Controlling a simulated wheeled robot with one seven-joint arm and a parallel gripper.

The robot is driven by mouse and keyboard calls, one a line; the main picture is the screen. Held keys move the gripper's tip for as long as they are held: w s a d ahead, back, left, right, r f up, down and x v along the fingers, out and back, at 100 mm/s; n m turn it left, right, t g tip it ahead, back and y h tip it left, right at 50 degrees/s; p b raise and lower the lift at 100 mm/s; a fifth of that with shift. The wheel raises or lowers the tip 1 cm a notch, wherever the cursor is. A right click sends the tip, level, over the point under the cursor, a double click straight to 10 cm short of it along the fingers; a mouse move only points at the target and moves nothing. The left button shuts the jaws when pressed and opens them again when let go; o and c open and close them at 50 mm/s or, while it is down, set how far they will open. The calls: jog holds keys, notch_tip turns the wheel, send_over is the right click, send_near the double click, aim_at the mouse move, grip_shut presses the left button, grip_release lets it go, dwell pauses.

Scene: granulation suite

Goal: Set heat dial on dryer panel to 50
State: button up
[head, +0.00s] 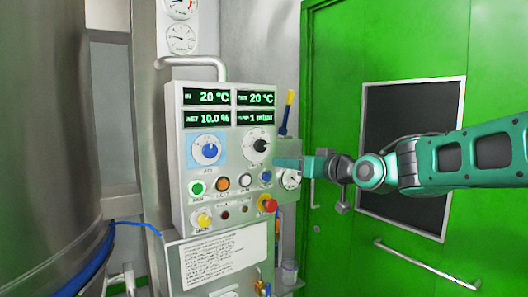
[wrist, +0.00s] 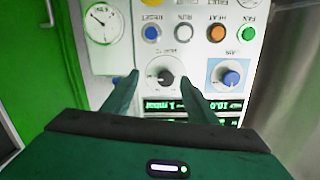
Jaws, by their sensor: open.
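The dryer panel (head: 228,180) is a pale upright box with green displays. Its black dial (head: 261,146) on a round white scale, upper right of the controls, appears to be the heat dial; its scale numbers are too small to read. My gripper (head: 284,163) is in front of the panel, just right of and below that dial. In the wrist view, which shows the panel upside down, my gripper (wrist: 160,78) is open and empty. Its fingertips appear on either side of the black dial (wrist: 166,78). I cannot tell whether they touch it.
A blue dial (head: 207,151) sits left of the black one. Below are several coloured buttons, a yellow knob (head: 203,220) and a red mushroom button (head: 269,203). A gauge (head: 291,179) is beside the panel. A steel vessel (head: 45,130) stands left, a green door (head: 340,60) right.

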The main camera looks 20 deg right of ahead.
aim_at(262, 147)
jog(key=shift+t+y, duration=0.3)
jog(key=shift+t, duration=0.3)
jog(key=r+x, duration=0.1)
jog(key=x, duration=0.3)
jog(key=r+x, duration=0.1)
jog(key=x, duration=0.3)
jog(key=a+x, duration=0.1)
jog(key=x, duration=0.3)
jog(key=shift+s+r, duration=0.2)
jog(key=shift+r, duration=0.2)
jog(key=shift+c, duration=0.4)
jog(key=c, duration=1)
